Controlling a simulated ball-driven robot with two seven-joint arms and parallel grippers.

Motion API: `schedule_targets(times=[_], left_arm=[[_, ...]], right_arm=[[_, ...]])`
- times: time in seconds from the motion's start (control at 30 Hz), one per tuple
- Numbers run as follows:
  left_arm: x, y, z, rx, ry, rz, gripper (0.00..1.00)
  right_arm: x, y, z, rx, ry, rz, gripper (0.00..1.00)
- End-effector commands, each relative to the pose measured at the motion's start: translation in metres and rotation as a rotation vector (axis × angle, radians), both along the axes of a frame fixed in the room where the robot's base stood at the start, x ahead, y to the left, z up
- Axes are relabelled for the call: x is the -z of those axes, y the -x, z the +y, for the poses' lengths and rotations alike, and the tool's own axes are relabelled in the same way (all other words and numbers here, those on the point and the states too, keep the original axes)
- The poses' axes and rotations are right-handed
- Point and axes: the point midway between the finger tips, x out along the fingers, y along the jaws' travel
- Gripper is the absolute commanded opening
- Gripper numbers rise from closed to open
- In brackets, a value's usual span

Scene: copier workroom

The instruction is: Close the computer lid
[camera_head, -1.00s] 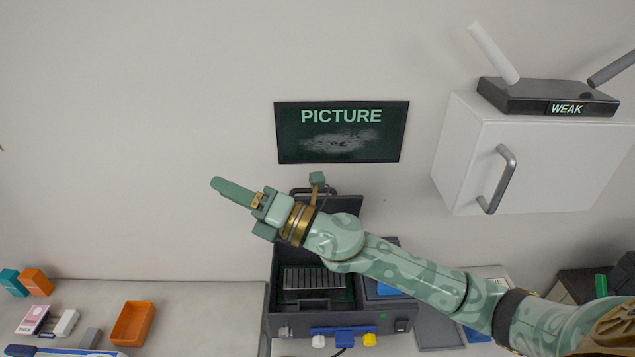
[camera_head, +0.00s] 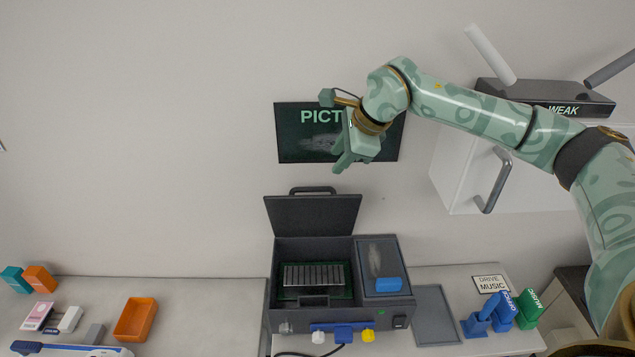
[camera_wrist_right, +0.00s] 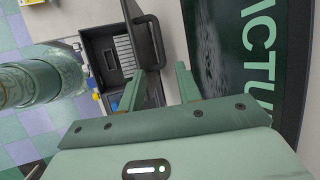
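The dark grey computer (camera_head: 268,322) stands at the front middle with its lid (camera_head: 312,216) open, tilted up at the back. A dark handle tops the lid. Inside the open bay is a ribbed metal block (camera_head: 312,276). My right gripper (camera_head: 341,166) is above and behind the lid, in front of the wall screen, with its fingers pointing down and apart from the lid. In the right wrist view its two fingers (camera_wrist_right: 160,80) are spread with nothing between them, and the lid (camera_wrist_right: 125,40) with its handle shows beyond. My left gripper is not in view.
A wall screen (camera_head: 300,148) is behind my right gripper. A white cabinet (camera_head: 460,170) with a router (camera_head: 545,98) on top is at the right. An orange tray (camera_head: 135,320) and small items lie left. Blue and green pieces (camera_head: 528,310) stand right.

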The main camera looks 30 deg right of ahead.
Motion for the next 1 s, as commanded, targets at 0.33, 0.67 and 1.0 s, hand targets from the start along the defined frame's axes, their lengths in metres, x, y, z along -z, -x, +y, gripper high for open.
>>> schedule_targets(times=[0.33,0.67,1.0], left_arm=[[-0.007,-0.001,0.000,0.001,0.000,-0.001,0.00],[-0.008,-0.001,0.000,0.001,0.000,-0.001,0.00],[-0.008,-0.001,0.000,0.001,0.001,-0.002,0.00]], right_arm=[[0.075,-0.039,0.019,-0.001,-0.002,0.003,0.34],[0.102,-0.054,0.025,0.000,-0.002,0.000,0.34],[0.103,-0.054,0.025,-0.001,-0.003,0.000,0.06]])
